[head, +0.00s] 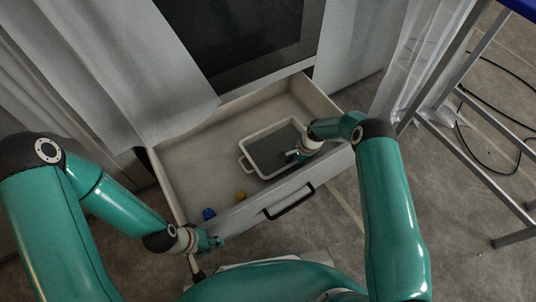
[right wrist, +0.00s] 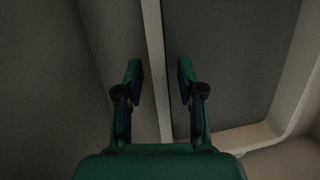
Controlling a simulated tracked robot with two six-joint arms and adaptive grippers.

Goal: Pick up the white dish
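The white dish (head: 270,131) is a rectangular tray with a pale rim, a dark grey inside and a handle loop at its left end. It lies in the open drawer (head: 187,146). My right gripper (head: 291,155) is over the dish's right part. In the right wrist view the right gripper (right wrist: 160,75) has its fingers apart, with a pale strip, seemingly the dish wall (right wrist: 154,50), between them; whether they touch it is unclear. My left gripper (head: 216,241) is outside the drawer, near its front left; its fingers are too small to judge.
A blue object (head: 208,213) and a yellow object (head: 240,196) lie in the drawer's front left. The drawer front has a dark handle (head: 289,201). A dark-fronted cabinet (head: 240,45) stands behind. A metal frame (head: 465,150) and cables are at the right.

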